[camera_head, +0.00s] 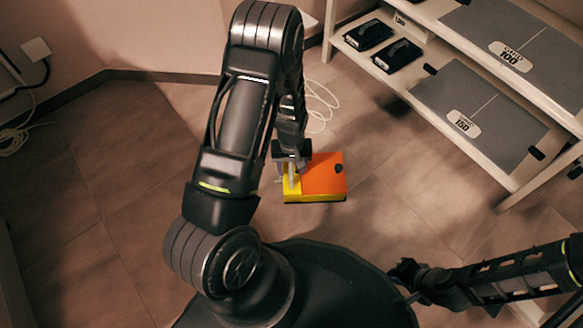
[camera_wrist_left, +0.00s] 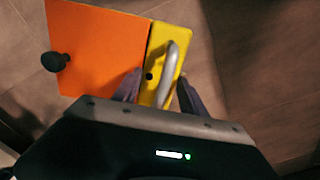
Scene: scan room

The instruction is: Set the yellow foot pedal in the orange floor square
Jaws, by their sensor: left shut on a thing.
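The yellow foot pedal (camera_head: 318,196) is a low yellow box with an orange top plate and a black knob, below the middle of the head view. In the left wrist view the pedal (camera_wrist_left: 92,45) shows its yellow strip with a silver handle. My left gripper (camera_head: 291,180) is shut on this handle; its fingers (camera_wrist_left: 160,92) stand on either side of it. I cannot tell whether the pedal touches the floor. I cannot make out a separate orange floor square. My right gripper (camera_head: 405,274) is at the lower right, dark, with its jaws unclear.
A white shelf rack (camera_head: 510,185) stands at the right, with grey panels (camera_head: 475,112) and black pedals (camera_head: 398,54) on it. A white cable (camera_head: 322,105) lies on the floor behind the pedal.

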